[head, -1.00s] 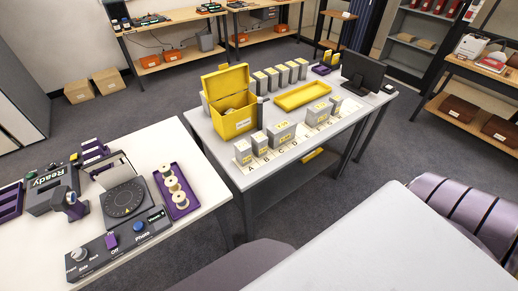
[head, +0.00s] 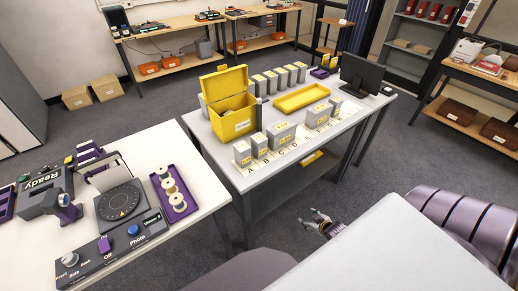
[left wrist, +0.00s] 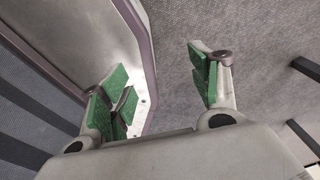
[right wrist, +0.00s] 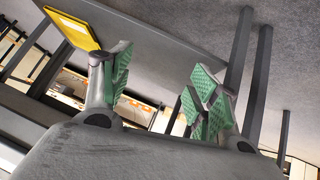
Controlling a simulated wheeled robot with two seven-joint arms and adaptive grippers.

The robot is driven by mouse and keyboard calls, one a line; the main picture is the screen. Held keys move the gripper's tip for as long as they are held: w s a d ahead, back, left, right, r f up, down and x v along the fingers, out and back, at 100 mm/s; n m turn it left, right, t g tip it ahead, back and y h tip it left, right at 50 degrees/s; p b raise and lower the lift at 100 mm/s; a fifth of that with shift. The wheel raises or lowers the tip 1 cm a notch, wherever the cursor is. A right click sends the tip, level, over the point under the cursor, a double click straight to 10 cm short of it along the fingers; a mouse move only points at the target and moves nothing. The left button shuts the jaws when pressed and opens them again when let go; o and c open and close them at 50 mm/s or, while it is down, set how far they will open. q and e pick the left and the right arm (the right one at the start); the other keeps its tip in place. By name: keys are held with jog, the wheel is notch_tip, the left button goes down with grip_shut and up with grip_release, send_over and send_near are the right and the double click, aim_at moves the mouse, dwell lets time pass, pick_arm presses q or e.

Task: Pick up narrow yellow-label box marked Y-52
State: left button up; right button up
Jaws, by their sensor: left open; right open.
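Several grey boxes with yellow labels stand on the grey table. The front row, along a lettered strip, has narrow ones (head: 242,153) (head: 259,146) at its left, a wider box (head: 281,135) in the middle and more boxes (head: 318,117) (head: 336,106) to the right. A back row of narrow boxes (head: 281,77) stands behind the yellow tray. The label text is too small to tell which is Y-52. My right gripper (head: 318,217) is open and empty, low in front of the table, apart from all boxes; its fingers show in the right wrist view (right wrist: 155,90). My left gripper (left wrist: 160,95) is open and empty, outside the head view.
An open yellow bin (head: 235,119) and a yellow tray (head: 302,98) sit on the grey table (head: 222,162). A monitor (head: 362,72) stands at its right end. A white table (head: 200,205) with a dial device is at left. A pale surface (head: 390,250) fills the lower right.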

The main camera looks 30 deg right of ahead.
jog(key=w+a+r+t+y+b, duration=0.1)
jog(key=w+r+t, duration=0.1)
jog(key=w+r, duration=0.5)
jog(key=w+a+r+t, duration=0.1)
jog(key=w+r+t, duration=0.1)
jog(key=w+r, duration=0.5)
jog(key=t+y, duration=0.2)
jog(key=t, duration=0.3)
send_near(264, 142)
pick_arm(q)
jog(key=shift+w+a+f, duration=0.15)
jog(key=shift+a+f, duration=0.6)
jog(key=shift+a, duration=0.1)
pick_arm(e)
jog(key=shift+s+r, duration=0.2)
jog(key=shift+s, duration=0.1)
jog(key=shift+w, duration=0.15)
jog(key=w, duration=0.5)
jog(key=shift+w+a+f, duration=0.15)
jog(key=shift+w+a, duration=0.05)
jog(key=shift+a, duration=0.05)
jog(key=shift+w+a+f, duration=0.15)
jog(key=shift+w, duration=1.25)
pick_arm(q)
jog(key=shift+w+a+f, duration=0.1)
jog(key=shift+a, duration=0.15)
